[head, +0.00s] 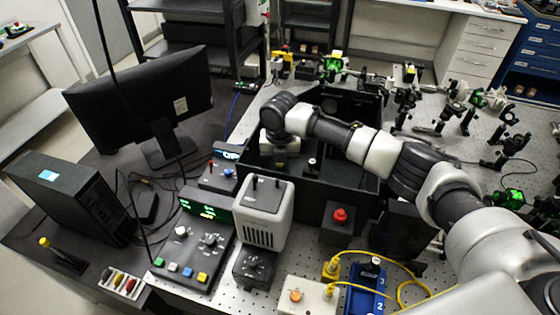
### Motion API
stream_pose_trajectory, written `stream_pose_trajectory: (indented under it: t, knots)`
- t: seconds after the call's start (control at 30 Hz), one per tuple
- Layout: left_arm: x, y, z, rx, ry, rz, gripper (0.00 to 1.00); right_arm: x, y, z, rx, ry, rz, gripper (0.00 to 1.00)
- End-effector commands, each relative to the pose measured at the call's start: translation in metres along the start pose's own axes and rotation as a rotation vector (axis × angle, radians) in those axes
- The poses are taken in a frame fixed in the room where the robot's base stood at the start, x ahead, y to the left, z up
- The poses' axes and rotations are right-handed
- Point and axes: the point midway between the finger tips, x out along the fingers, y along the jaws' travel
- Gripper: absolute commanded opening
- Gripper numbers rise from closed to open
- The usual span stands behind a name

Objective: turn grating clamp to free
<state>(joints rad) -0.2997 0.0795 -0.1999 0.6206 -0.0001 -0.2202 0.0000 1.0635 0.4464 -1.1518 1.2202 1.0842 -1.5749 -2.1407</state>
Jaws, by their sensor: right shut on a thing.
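My right arm reaches in from the right, over the open black spectrometer box (330,205). My right gripper (284,160) points down inside the box near its left wall. It is shut on what appears to be the grating clamp, which the gripper and wrist mostly hide. I cannot make out which way the clamp is turned. A small dark post with a pale top (312,163) stands in the box just right of the gripper, apart from it. My left gripper is not in view.
A grey boxy unit (264,212) and a control console (205,238) with a green display stand in front of the box. A red button (340,215) is at its front side. Yellow cables (390,262) lie front right. Several optics mounts fill the right bench; a monitor (140,95) stands left.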

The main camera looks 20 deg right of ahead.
Motion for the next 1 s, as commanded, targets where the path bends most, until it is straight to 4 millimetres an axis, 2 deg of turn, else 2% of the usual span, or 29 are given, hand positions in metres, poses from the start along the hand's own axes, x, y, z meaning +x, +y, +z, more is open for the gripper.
stream_pose_trajectory:
  t: [0.43, 0.47, 0.6, 0.87, 1.0]
  knots:
    - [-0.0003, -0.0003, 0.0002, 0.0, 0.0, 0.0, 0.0, -0.0018, 0.0004, 0.0007, -0.008, -0.002, 0.002, 0.0]
    - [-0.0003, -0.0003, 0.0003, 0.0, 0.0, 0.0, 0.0, -0.0018, 0.0005, 0.0007, -0.008, -0.002, 0.002, 0.27]
    - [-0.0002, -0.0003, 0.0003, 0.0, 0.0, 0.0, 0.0, -0.0014, 0.0003, 0.0006, -0.008, -0.002, 0.002, 0.48]
    - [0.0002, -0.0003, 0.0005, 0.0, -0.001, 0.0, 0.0, -0.001, 0.0002, 0.0003, -0.007, -0.001, 0.001, 0.48]
    - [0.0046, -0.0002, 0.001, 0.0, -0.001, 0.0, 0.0, -0.0104, 0.0007, 0.0012, -0.007, -0.004, 0.003, 0.48]
